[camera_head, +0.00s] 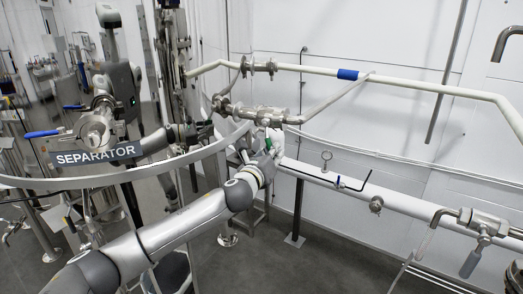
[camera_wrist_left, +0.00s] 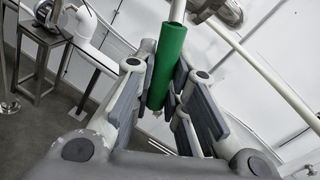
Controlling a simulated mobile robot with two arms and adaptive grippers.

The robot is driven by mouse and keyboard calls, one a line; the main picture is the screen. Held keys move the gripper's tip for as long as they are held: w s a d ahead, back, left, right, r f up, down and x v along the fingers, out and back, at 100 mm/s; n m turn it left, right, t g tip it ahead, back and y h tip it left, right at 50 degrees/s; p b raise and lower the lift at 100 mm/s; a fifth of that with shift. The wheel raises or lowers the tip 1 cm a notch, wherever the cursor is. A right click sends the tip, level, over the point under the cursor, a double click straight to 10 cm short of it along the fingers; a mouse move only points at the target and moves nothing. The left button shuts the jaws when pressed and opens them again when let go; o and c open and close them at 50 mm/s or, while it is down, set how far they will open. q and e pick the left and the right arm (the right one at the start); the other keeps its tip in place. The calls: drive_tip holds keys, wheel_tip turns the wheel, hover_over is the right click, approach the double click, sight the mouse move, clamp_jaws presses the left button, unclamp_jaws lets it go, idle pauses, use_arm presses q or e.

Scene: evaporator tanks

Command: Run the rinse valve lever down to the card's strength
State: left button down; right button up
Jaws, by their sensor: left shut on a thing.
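The rinse valve lever has a green grip (camera_head: 268,143), small in the head view beneath a steel valve body (camera_head: 265,116). In the left wrist view the green grip (camera_wrist_left: 167,66) runs down between the two finger pads. My left gripper (camera_head: 268,151) is at the end of the arm coming in from the lower left. It is shut on the green grip, with a finger on each side, as the left wrist view shows (camera_wrist_left: 166,92). The lower end of the grip is partly hidden by the fingers. My right gripper is not in view. I cannot make out a card.
A curved steel rail (camera_head: 205,149) passes close to my left forearm. A SEPARATOR sign (camera_head: 96,153) hangs at the left, with a blue-handled lever (camera_head: 41,134). White pipes cross the wall, one with a blue band (camera_head: 347,74). The grey floor (camera_head: 322,262) is open at centre right.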

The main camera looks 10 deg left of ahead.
use_arm(q)
drive_tip(key=shift+s+d+r+n+p, duration=0.15)
drive_tip(key=shift+d+r+n+p, duration=0.25)
drive_tip(key=shift+d+n, duration=0.45)
drive_tip(key=n, duration=0.1)
drive_tip(key=d+r+n+p, duration=0.1)
drive_tip(key=n, duration=0.1)
drive_tip(key=d+r+n, duration=0.1)
drive_tip(key=shift+s+r+n, duration=0.1)
drive_tip(key=shift+s+n, duration=0.1)
drive_tip(key=shift+n, duration=0.15)
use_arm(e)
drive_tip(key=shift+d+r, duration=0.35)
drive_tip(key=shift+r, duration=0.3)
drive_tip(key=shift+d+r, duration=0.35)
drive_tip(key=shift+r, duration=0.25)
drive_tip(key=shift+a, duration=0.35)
use_arm(q)
drive_tip(key=c, duration=1.4)
unclamp_jaws()
drive_tip(key=shift+c, duration=0.2)
drive_tip(key=shift+a, duration=0.1)
